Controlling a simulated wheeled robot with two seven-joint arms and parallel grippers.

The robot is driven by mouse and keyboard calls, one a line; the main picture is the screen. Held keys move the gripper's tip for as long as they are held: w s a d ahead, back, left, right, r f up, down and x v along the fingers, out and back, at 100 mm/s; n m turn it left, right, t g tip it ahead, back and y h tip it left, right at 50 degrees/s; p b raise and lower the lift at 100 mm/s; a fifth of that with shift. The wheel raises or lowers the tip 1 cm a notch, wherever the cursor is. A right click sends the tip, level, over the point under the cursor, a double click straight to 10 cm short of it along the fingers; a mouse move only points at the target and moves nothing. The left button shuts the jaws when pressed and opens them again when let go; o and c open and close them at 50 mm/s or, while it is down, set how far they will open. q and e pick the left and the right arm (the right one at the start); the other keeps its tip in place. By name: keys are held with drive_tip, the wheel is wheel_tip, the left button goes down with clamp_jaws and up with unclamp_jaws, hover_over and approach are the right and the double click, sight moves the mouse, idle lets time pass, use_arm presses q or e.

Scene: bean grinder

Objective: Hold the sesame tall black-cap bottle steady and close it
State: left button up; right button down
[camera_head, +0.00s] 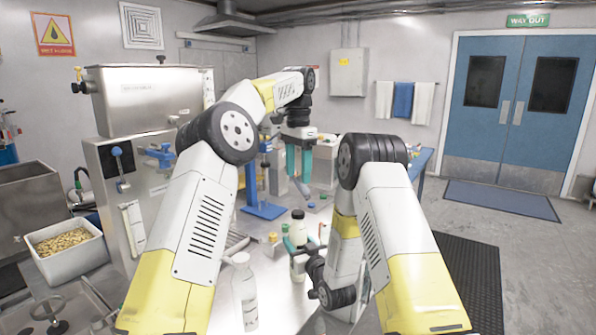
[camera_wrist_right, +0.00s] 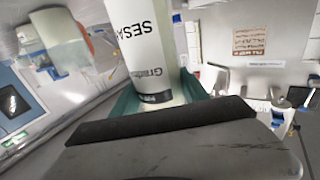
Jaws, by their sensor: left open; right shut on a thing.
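The sesame bottle (camera_head: 298,232) is pale with a black top and stands upright in the middle of the head view. My right gripper (camera_head: 301,248) is shut around its body. In the right wrist view the bottle (camera_wrist_right: 146,45) shows part of the lettering "SESA" and sits between the teal fingers of my right gripper (camera_wrist_right: 158,100). I cannot tell how tightly the black cap (camera_head: 298,214) sits. My left gripper (camera_head: 299,170) is open and empty, its teal fingers pointing down, above and behind the bottle and apart from it.
A white bottle (camera_head: 244,292) stands at the front of the table. A blue stand (camera_head: 263,208) and small coloured caps lie behind the sesame bottle. A large steel machine (camera_head: 125,170) and a bin of beans (camera_head: 66,247) are at left. The space between left gripper and bottle looks clear.

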sight(302, 247)
drive_tip(key=shift+c, duration=2.4)
unclamp_jaws()
drive_tip(key=v, duration=0.7)
drive_tip(key=shift+s+d, duration=0.15)
drive_tip(key=shift+s, duration=0.25)
drive_tip(key=shift+s, duration=0.15)
